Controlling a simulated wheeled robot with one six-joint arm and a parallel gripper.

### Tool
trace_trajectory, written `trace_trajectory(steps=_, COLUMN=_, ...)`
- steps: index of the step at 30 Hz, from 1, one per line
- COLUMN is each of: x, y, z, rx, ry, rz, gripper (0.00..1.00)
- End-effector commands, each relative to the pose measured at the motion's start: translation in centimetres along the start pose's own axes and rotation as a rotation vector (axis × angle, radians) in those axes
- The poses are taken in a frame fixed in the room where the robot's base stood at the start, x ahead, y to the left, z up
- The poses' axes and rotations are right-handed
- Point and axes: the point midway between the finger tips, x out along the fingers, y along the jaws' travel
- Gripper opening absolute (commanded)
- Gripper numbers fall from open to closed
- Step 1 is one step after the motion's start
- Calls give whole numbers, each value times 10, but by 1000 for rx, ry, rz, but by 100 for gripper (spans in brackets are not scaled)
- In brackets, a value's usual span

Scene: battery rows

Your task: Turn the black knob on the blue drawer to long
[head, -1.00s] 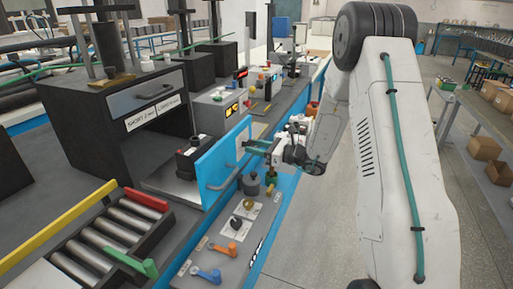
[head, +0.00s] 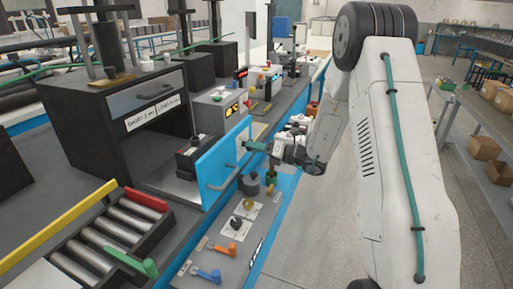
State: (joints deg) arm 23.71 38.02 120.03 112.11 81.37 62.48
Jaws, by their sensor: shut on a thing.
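The blue drawer (head: 215,160) stands pulled out of a dark cabinet, with a grey bar handle (head: 222,180) on its front. A black block (head: 190,152) sits in the drawer behind the front panel. My gripper (head: 247,146) is at the right end of the blue front, shut on the black knob there. The knob itself is hidden by the jaws and is too small to make out, so its setting cannot be read. A white label with "SHORT" and "LONG" (head: 153,112) is on the cabinet, above the drawer opening.
A roller tray (head: 100,250) lies at front left. Open floor lies right of the bench.

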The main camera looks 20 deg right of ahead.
Motion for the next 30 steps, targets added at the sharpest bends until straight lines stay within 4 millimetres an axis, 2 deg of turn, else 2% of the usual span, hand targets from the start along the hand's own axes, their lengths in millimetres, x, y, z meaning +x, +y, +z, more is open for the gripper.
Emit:
trace_trajectory(steps=12, x=0, y=0, z=1, rx=249, ry=-2, rz=-1, gripper=17)
trace_trajectory(steps=30, x=0, y=-1, z=1, rx=310, ry=-3, rz=-1, gripper=17)
